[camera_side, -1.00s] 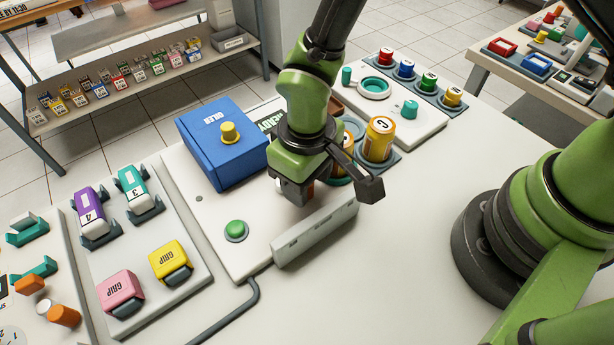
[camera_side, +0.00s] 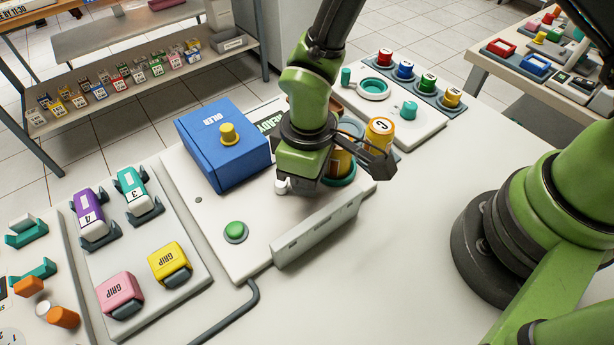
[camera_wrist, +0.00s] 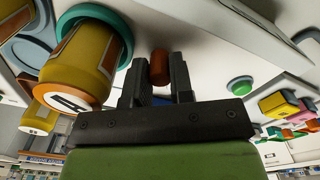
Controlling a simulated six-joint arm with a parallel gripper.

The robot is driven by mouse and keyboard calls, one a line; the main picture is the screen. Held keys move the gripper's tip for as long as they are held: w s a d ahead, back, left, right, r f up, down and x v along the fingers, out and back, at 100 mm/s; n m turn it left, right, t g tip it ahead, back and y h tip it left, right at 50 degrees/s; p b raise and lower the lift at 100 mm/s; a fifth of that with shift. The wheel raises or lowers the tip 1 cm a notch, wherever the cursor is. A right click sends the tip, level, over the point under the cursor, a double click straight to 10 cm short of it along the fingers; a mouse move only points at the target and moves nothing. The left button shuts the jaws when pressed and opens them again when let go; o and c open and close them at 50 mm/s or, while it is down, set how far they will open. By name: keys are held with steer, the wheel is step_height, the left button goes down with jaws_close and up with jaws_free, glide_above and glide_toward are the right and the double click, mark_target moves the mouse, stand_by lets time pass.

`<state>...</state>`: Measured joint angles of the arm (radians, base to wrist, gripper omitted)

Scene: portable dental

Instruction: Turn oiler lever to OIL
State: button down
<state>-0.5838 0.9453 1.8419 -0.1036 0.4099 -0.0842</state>
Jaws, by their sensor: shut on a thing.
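The oiler (camera_side: 222,150) is a blue box with a yellow knob (camera_side: 229,134) on top, on a pale panel in the side view. In the wrist view, my gripper (camera_wrist: 160,75) has its two dark fingers shut around a short brownish-orange cylindrical handle (camera_wrist: 160,63), which looks like the lever grip. I cannot read an OIL mark at the handle.
A yellow canister in a teal ring (camera_wrist: 126,45) stands close beside my gripper. Another yellow canister (camera_side: 379,137) stands behind it. A green button (camera_side: 235,231) and a low pale rail (camera_side: 315,232) are in front. Grip blocks (camera_side: 170,263) lie left.

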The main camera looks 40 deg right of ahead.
steer(key=shift+w+d+n, duration=0.1)
steer(key=shift+w+n, duration=0.05)
steer(key=shift+n, duration=0.45)
steer(key=c, duration=1)
jaws_free()
